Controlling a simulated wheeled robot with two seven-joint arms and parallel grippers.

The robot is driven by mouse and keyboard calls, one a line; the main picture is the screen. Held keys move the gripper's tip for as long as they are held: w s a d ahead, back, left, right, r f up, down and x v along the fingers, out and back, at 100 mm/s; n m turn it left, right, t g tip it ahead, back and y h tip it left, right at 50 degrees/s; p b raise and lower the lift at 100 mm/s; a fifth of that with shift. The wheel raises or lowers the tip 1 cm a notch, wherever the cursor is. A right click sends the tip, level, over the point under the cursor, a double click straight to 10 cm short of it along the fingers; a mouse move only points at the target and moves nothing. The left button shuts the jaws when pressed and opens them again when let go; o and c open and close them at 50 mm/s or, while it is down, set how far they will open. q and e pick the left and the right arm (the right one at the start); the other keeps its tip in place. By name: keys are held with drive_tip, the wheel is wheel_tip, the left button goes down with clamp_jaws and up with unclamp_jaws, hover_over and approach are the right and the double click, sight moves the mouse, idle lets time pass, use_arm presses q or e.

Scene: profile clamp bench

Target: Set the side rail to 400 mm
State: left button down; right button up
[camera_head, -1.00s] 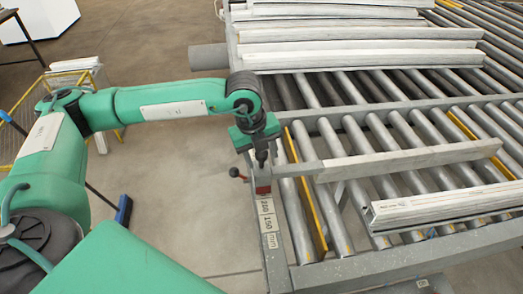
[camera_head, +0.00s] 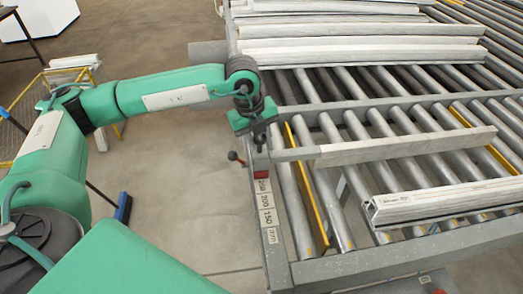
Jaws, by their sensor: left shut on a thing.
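The side rail (camera_head: 400,147) is a long pale bar lying across the rollers, joined at its left end to a grey arm (camera_head: 292,154). My left gripper (camera_head: 259,143) points down at the left end of this arm and is shut on a part there, which its fingers hide. A red block (camera_head: 261,174) sits just below it on the bench's left beam. A scale (camera_head: 267,212) with white number labels runs down the beam; 200, 150 and "mm" can be read, and the label nearest the red block is partly unclear. A lever with a dark red knob (camera_head: 232,156) sticks out left.
A white profile (camera_head: 440,203) lies on the rollers in front of the rail. Several long white profiles (camera_head: 360,50) lie at the back. Yellow strips (camera_head: 309,190) stand between rollers.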

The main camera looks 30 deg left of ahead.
use_arm(q)
drive_tip(key=w+a+b, duration=0.3)
drive_tip(key=w+a, duration=0.6)
drive_tip(key=w, duration=0.3)
drive_tip(key=shift+r+b, duration=0.2)
drive_tip(key=shift+b, duration=0.2)
drive_tip(key=shift+a, duration=0.15)
drive_tip(key=c, duration=1.2)
unclamp_jaws()
drive_tip(key=shift+w, duration=0.1)
drive_tip(key=shift+o, duration=0.6)
drive_tip(key=shift+w+a+f, duration=0.1)
drive_tip(key=shift+f, duration=0.1)
drive_tip(key=shift+r, duration=0.1)
